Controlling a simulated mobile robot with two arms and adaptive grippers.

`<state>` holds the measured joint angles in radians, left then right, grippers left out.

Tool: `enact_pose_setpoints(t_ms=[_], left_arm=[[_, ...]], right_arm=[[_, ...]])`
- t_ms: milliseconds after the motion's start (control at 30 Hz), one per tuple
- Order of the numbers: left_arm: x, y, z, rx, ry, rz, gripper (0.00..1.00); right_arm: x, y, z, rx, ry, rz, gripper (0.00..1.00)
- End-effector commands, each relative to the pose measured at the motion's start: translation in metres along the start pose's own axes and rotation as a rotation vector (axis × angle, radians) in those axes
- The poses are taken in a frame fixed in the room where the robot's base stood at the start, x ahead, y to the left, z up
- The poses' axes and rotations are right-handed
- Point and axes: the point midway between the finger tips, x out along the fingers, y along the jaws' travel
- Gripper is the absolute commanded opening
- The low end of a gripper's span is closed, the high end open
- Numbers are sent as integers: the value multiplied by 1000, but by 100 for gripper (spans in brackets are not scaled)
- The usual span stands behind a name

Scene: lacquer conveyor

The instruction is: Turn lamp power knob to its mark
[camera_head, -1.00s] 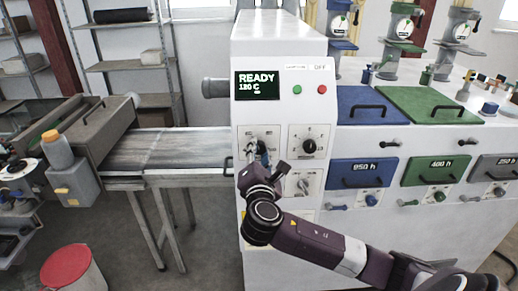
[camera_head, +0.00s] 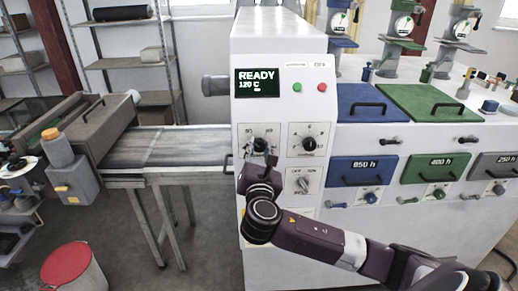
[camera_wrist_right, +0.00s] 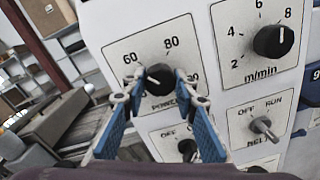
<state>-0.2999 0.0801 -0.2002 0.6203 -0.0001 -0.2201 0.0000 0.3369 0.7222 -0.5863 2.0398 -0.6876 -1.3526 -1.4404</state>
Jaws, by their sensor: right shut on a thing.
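The lamp power knob (camera_wrist_right: 160,78) is a black round knob on a white dial plate (camera_wrist_right: 118,55) with 60 and 80 printed above it. A pale pointer line shows on the knob's left side, roughly below the 60. My right gripper (camera_wrist_right: 158,84) is shut on this knob, one blue finger on either side. The fingers hide part of the scale and label. In the head view the knob (camera_head: 260,145) is on the white machine's front, left of the speed dial, and my right gripper (camera_head: 262,161) is just below it. My left gripper is out of view.
The m/min speed knob (camera_wrist_right: 273,40) is close at the right in the wrist view. The OFF/RUN switch (camera_wrist_right: 263,126) sits below it, and another black knob (camera_wrist_right: 187,147) is below the power dial. A screen (camera_head: 257,82) reads READY 120 C. A conveyor (camera_head: 165,150) runs left.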

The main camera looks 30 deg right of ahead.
Motion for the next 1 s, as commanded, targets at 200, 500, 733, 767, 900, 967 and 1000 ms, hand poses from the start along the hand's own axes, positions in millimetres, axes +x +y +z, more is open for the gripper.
enact_pose_setpoints(t_ms=[200, 500, 733, 767, 900, 967, 1000], left_arm=[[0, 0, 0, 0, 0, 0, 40], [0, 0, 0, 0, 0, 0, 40], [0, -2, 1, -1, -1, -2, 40], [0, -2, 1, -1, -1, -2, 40], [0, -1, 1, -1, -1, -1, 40], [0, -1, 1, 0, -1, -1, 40], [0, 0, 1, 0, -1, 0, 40]], right_arm=[[0, -1, -2, -1, 4, -2, 2], [0, 0, -1, 1, 2, -1, 44], [-5, 0, -1, 1, 2, 1, 44], [-8, 0, -1, 1, 3, 2, 44], [-32, 0, -2, 3, 5, 2, 44], [-45, 1, -2, 3, 6, 3, 44], [-54, 0, -2, 3, 6, 2, 44]])
